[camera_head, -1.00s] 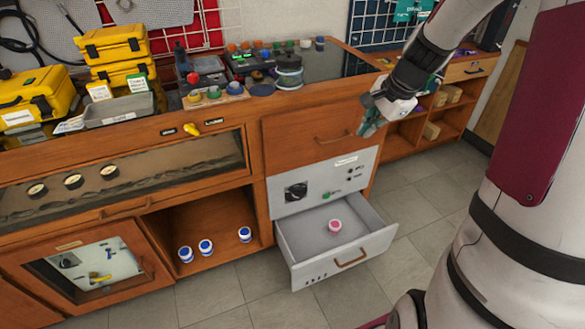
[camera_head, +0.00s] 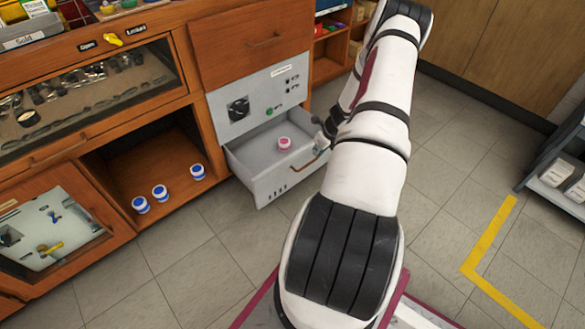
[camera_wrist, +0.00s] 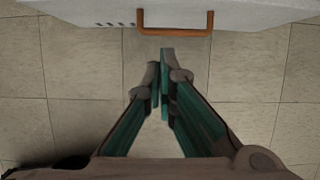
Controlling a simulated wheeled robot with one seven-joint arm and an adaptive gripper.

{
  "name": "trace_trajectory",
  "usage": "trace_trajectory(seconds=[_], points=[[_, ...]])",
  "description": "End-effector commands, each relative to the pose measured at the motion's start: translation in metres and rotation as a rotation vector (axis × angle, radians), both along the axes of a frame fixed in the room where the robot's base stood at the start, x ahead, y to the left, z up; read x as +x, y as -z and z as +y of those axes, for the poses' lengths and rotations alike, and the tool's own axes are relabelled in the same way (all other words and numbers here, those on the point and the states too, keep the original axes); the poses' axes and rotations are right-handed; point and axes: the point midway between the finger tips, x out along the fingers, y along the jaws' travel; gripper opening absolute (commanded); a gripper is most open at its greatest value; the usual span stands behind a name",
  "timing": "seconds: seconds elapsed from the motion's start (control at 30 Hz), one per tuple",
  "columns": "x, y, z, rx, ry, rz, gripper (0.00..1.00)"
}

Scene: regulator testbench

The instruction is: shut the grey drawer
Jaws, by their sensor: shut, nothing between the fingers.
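The grey drawer (camera_head: 262,180) stands pulled out of the bench, below a grey panel with a dark knob. A pink-and-white round jar (camera_head: 284,144) sits inside it. The drawer's brown handle is on its front, partly behind my arm in the head view, and it shows in full in the wrist view (camera_wrist: 175,32). My gripper (camera_wrist: 160,60) is shut and empty. Its fingertips are just in front of the handle in the wrist view, with no clear contact. In the head view my arm hides most of the gripper.
Three blue-and-white jars (camera_head: 160,193) stand in the open compartment left of the drawer. A closed wooden drawer (camera_head: 250,40) is above the grey panel. A grey shelf rack (camera_head: 565,165) stands at the right. The tiled floor is open, with a yellow line (camera_head: 490,240).

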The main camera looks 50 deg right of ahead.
Motion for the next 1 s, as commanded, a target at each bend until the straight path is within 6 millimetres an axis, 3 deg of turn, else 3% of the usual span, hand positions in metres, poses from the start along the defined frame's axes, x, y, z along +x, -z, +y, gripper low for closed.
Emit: trace_trajectory(seconds=[0.27, 0.67, 1.0], points=[[0.004, 0.029, -0.002, 0.008, 0.022, 0.001, 0.00], [0.033, 0.102, -0.009, 0.007, 0.019, 0.001, 0.00], [0.068, 0.100, -0.018, 0.004, 0.018, 0.001, 0.00]])
